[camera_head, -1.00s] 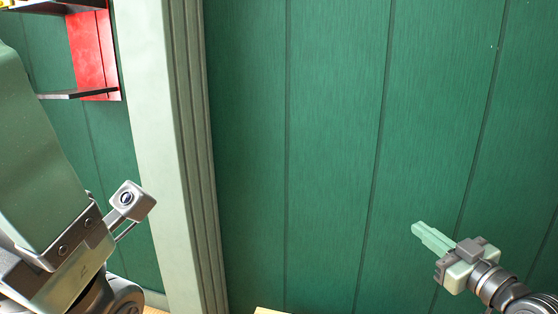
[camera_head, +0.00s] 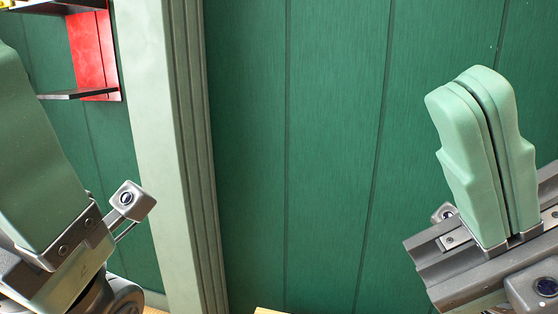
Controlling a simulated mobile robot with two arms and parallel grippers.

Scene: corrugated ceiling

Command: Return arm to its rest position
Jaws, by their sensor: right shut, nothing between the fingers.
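My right gripper (camera_head: 484,85) stands large at the right side of the head view. Its two pale green fingers point up and lie side by side with only a thin dark line between them. It is shut and holds nothing. My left gripper (camera_head: 35,150) is at the left edge, close to the camera. One broad green finger side and its grey mount show; its fingertips are cut off by the frame, so its opening cannot be seen.
A green panelled wall (camera_head: 320,150) fills the background. A pale green post (camera_head: 165,150) stands left of centre. A red and black shelf (camera_head: 92,60) is at the upper left. A small light wooden edge (camera_head: 270,310) shows at the bottom.

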